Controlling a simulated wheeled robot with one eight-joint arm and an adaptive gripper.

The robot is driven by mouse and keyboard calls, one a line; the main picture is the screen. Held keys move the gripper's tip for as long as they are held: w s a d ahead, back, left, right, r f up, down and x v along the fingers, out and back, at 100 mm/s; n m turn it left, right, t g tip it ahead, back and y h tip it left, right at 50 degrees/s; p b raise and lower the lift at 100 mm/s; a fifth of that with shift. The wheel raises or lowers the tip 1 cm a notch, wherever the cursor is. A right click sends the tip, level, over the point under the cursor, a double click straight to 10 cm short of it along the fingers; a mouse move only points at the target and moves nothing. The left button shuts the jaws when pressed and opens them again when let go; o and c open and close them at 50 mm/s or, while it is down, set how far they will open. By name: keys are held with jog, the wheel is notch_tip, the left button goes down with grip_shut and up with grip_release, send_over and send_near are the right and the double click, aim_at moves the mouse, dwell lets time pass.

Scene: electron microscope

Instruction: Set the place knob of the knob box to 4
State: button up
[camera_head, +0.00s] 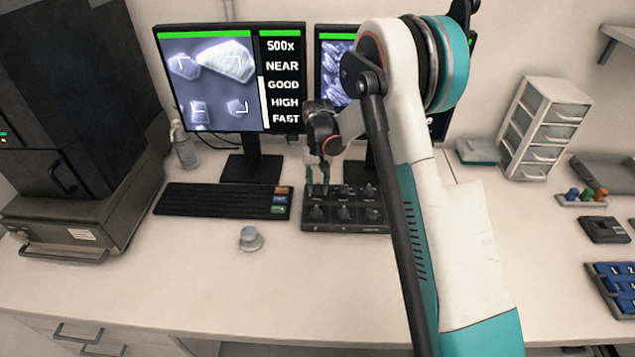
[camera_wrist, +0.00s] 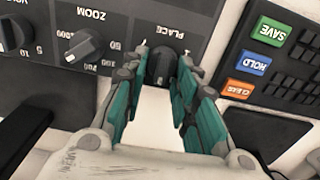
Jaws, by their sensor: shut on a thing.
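The black knob box (camera_head: 307,224) stands on the desk below the monitors, with two rows of knobs. In the wrist view the place knob (camera_wrist: 160,66) is a dark round knob beside its upside-down PLACE label. It is the back left knob in the head view. My gripper (camera_wrist: 163,62) has its teal fingers on either side of the place knob and is shut on it. My gripper (camera_head: 317,190) also shows over the box's back left corner in the head view. The fingers cover the scale around this knob, so its setting cannot be read.
The zoom knob (camera_wrist: 86,46) is beside the place knob. A keyboard (camera_head: 215,200) with coloured keys lies just left of the box. The left monitor (camera_head: 215,80) reads 500x, NEAR, GOOD, HIGH, FAST. A small round item (camera_head: 250,239) sits in front on otherwise clear desk.

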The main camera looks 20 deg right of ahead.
aim_at(318, 184)
dwell(0.4)
jog(key=o, duration=0.9)
jog(key=shift+r, duration=0.1)
notch_tip(318, 184, up, 12)
dwell(0.3)
